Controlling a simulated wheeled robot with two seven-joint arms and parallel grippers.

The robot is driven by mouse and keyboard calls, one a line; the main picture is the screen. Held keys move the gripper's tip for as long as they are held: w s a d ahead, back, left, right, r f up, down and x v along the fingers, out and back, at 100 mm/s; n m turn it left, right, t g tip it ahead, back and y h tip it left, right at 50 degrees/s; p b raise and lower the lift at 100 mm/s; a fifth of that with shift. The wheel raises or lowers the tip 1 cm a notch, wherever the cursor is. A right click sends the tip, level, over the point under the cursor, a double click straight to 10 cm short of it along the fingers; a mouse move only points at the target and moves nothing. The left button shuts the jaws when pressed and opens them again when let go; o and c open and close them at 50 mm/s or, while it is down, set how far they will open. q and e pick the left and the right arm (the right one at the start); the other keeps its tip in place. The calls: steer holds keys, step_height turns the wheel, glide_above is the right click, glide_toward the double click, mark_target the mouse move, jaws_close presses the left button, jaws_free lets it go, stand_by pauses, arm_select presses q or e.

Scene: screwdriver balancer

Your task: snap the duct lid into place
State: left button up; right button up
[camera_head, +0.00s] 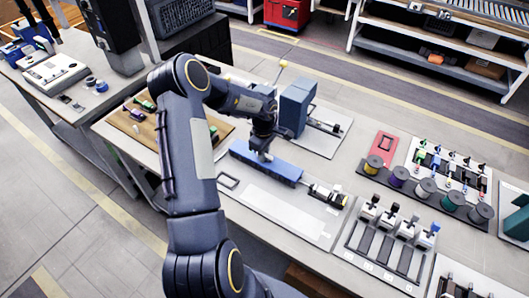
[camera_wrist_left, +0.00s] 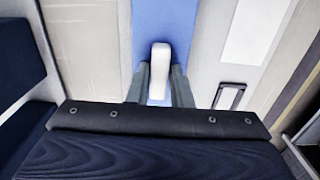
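A long blue bar (camera_head: 278,171), which looks like the duct or its lid, lies along a pale board on the bench in the head view. In the left wrist view the blue strip (camera_wrist_left: 190,25) runs away from me, with a white upright handle (camera_wrist_left: 160,70) on it. My left gripper (camera_head: 264,152) points down at the bar; in the wrist view its fingers (camera_wrist_left: 161,82) sit against both sides of the handle. I cannot tell whether a lid and a duct below it are apart or seated. My right gripper is not in view.
A small black-and-yellow device (camera_head: 328,196) stands at the bar's right end. A tall blue box (camera_head: 294,107) stands just behind. Spools (camera_head: 398,177) and a tool rack (camera_head: 390,240) fill the right side. The pale board's front is clear.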

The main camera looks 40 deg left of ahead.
arm_select(q)
steer(key=o, duration=0.3)
steer(key=shift+o, duration=0.2)
steer(key=shift+a+r+b, duration=0.15)
steer(key=shift+r+b, duration=0.25)
steer(key=shift+r, duration=3.5)
